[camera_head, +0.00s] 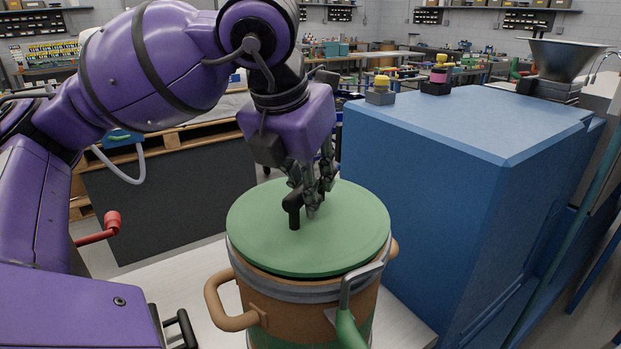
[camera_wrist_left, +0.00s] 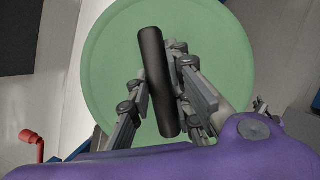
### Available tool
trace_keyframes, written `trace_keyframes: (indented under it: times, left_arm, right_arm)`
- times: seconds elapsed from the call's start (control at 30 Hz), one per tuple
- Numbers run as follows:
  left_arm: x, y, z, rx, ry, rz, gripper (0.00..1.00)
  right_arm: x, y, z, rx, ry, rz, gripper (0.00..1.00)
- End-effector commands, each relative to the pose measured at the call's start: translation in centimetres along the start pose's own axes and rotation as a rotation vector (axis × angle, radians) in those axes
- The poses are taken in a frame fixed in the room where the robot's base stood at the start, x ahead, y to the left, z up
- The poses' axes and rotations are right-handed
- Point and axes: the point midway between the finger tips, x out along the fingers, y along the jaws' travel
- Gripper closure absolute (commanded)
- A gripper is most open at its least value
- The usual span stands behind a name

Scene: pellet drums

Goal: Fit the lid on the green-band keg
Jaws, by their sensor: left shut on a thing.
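The green lid (camera_head: 265,235) lies over the mouth of the brown keg (camera_head: 310,318), which has a green band low on its side. A thin dark gap shows under the lid's front edge; I cannot tell whether it is fully seated. My left gripper (camera_head: 312,200) is above the lid, shut on its black handle (camera_head: 293,212). In the left wrist view the handle (camera_wrist_left: 157,85) stands between the fingers (camera_wrist_left: 158,95), with the round lid (camera_wrist_left: 105,55) behind it. A grey clamp ring (camera_head: 300,290) with a green-gripped lever (camera_head: 347,325) circles the keg's rim. My right gripper is not in view.
The keg stands on a pale surface (camera_head: 190,290). A red-handled crank (camera_head: 110,222) is at the left, by a dark panel (camera_head: 175,205).

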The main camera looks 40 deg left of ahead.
Motion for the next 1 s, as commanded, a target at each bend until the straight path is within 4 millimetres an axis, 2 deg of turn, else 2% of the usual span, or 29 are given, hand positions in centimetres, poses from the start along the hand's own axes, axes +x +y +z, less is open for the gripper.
trace_keyframes:
  times: [1.0]
  left_arm:
    - [0.07, 0.01, 0.13, 0.000, -0.002, 0.000, 1.00]
  right_arm:
    - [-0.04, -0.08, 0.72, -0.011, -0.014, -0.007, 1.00]
